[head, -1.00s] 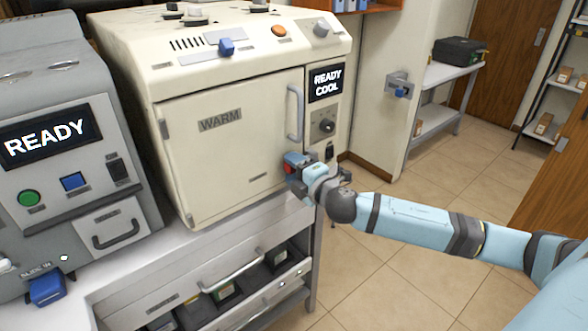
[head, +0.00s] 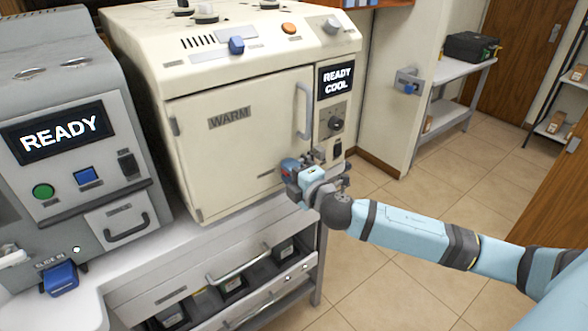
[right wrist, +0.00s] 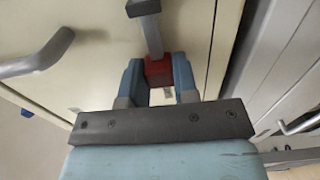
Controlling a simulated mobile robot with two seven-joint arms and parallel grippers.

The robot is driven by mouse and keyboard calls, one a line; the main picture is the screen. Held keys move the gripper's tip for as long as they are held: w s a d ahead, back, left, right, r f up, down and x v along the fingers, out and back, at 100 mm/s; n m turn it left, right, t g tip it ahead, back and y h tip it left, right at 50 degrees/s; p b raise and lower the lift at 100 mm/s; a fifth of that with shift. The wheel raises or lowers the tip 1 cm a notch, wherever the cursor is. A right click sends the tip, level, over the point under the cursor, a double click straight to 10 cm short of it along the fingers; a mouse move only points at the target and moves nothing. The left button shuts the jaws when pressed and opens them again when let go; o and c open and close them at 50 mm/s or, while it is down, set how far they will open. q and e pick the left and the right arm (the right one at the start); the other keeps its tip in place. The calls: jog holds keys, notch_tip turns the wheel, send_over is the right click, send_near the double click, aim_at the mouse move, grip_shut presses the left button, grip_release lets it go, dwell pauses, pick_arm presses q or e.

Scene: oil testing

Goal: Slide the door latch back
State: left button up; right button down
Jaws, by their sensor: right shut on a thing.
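The cream oven (head: 225,165) stands at the centre of the head view with its door shut and a grey door handle (head: 304,110). The door latch is a red knob on a grey metal bar; it shows in the right wrist view (right wrist: 158,72) against the cream front. My right gripper (head: 290,168) is at the lower right of the door, below the handle. In the wrist view its two blue fingers (right wrist: 159,82) stand on either side of the red knob, shut on it. In the head view the gripper mostly hides the latch. My left gripper is out of view.
A grey machine reading READY (head: 60,137) stands to the left. A side table (head: 462,75) with a black case stands at the back right. The tiled floor at right is clear.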

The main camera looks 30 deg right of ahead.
jog(key=c, duration=1.2)
grip_release()
jog(key=shift+s+a, duration=0.1)
jog(key=shift+a, duration=0.1)
jog(key=o, duration=0.3)
jog(key=shift+a, duration=0.1)
pick_arm(q)
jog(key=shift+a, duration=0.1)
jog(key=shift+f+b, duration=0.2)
jog(key=shift+b, duration=0.45)
pick_arm(e)
jog(key=shift+s+d, duration=0.2)
jog(key=shift+s, duration=2.05)
jog(key=shift+s+d, duration=0.2)
jog(key=shift+s, duration=2.1)
jog(key=shift+s+d, duration=0.2)
jog(key=shift+s, duration=2.05)
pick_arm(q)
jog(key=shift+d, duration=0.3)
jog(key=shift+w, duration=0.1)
